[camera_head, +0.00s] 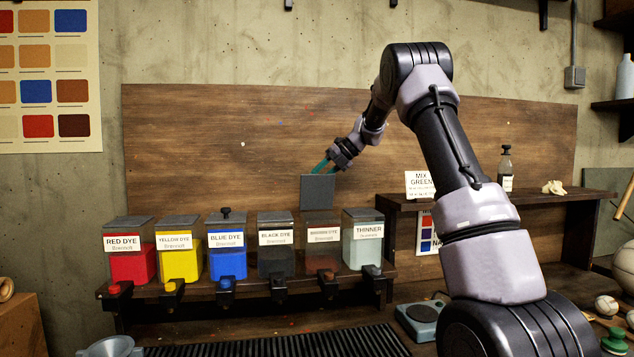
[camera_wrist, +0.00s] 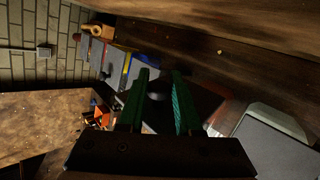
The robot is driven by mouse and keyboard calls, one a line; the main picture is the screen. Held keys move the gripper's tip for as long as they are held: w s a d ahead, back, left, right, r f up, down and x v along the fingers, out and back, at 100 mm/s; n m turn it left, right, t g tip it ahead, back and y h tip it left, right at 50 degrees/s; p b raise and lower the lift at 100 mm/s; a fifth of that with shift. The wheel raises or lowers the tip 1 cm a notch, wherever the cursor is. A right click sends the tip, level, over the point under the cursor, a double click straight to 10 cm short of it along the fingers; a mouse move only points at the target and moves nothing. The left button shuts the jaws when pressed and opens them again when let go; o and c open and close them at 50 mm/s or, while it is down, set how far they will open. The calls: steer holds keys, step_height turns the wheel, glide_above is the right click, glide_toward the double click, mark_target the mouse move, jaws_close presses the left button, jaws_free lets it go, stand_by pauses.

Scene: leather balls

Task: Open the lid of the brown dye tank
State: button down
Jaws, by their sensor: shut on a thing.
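The brown dye tank (camera_head: 323,256) is a clear box with a dark brown content and a white label, between the black dye and thinner tanks in the head view. Its square grey lid (camera_head: 317,191) stands raised on edge above the tank. My gripper (camera_head: 321,166) has green fingers, at the top edge of the lid on its far side. In the wrist view, the fingers (camera_wrist: 162,76) stand a little apart with a dark rounded knob (camera_wrist: 157,97) between them. The exact contact is hard to see in the dark.
Red (camera_head: 131,262), yellow (camera_head: 179,257), blue (camera_head: 227,253) and black (camera_head: 276,254) dye tanks stand to the left with lids down. The thinner tank (camera_head: 363,247) stands close on the right. A wooden back panel (camera_head: 230,140) rises behind. A raised shelf (camera_head: 400,202) is at the right.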

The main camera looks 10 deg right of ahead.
steer(key=shift+w+f+m+g, duration=0.2)
steer(key=shift+w+m+g, duration=0.15)
steer(key=shift+w, duration=0.2)
steer(key=c, duration=0.6)
jaws_free()
steer(key=v, duration=1.1)
steer(key=shift+w, duration=0.15)
